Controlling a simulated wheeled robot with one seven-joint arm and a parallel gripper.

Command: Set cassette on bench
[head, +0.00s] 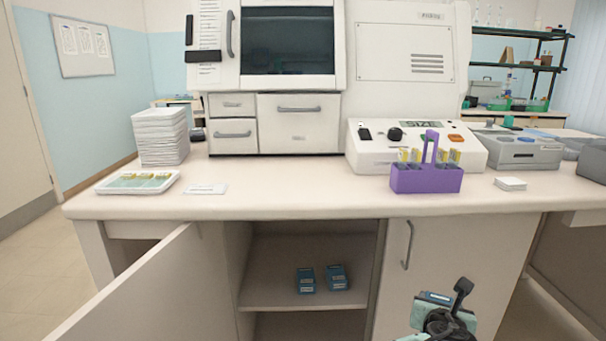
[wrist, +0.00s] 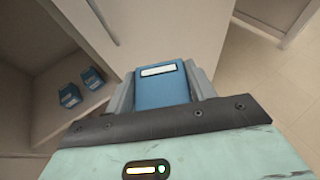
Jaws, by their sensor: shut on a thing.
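My gripper (head: 450,304) is at the lower right of the head view, in front of the cabinet and below the bench top. It is shut on a blue cassette (wrist: 163,86) with a white label, which fills the space between the fingers in the wrist view. In the head view only a small part of the held cassette (head: 436,297) shows. The bench (head: 300,192) has a pale top, above and behind my gripper. Two more blue cassettes, one on the left (head: 306,281) and one on the right (head: 337,278), stand on the shelf inside the open cabinet.
The cabinet door (head: 140,290) stands open at the left. On the bench are a purple rack (head: 426,180) with tubes, a white block (head: 510,183), a slide tray (head: 138,181), a white label card (head: 205,189) and a stack of trays (head: 160,137). The front middle of the bench top is clear.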

